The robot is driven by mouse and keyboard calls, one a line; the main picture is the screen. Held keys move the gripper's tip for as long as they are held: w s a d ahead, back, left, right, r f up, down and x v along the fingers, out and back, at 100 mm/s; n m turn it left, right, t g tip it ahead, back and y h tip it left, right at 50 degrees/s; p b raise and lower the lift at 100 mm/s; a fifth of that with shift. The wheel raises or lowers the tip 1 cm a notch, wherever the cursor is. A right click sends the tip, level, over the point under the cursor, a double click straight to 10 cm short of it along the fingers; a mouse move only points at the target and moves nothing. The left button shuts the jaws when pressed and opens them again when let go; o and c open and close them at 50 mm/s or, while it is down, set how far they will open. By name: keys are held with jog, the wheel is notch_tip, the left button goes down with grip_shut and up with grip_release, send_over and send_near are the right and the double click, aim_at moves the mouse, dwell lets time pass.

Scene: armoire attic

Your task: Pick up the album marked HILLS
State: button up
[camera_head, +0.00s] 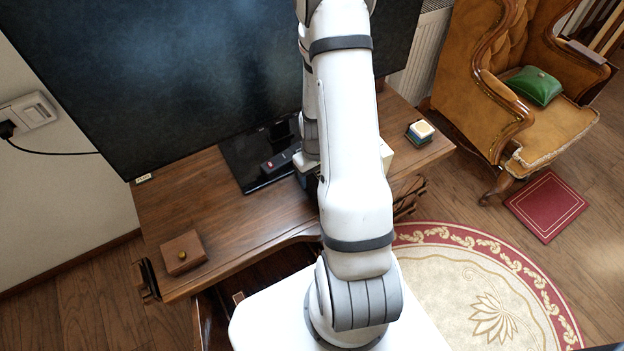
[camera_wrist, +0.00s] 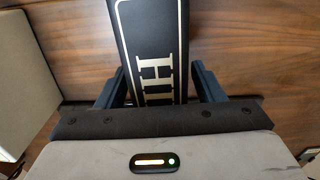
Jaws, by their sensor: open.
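In the wrist view a dark album (camera_wrist: 150,25) with a cream border line shows large pale letters beginning "HI"; the rest of the word is hidden behind my gripper body. My gripper (camera_wrist: 162,78) is open, with one dark finger on each side of the album. A small gap of wood shows on the right; I cannot tell whether either finger touches it. In the head view my white arm covers the gripper and most of what lies at it on the wooden desk (camera_head: 230,215).
A large dark screen (camera_head: 190,70) stands on the desk. A brown box (camera_head: 182,250) sits at the desk's left and a small stack (camera_head: 420,131) at its right. A pale panel (camera_wrist: 22,85) is left of my gripper. An armchair (camera_head: 545,125) and red book (camera_head: 546,205) are at right.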

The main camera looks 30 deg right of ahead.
jog(key=shift+f, duration=0.5)
jog(key=shift+c, duration=0.5)
jog(key=c, duration=1.2)
grip_shut()
jog(key=shift+r, duration=0.15)
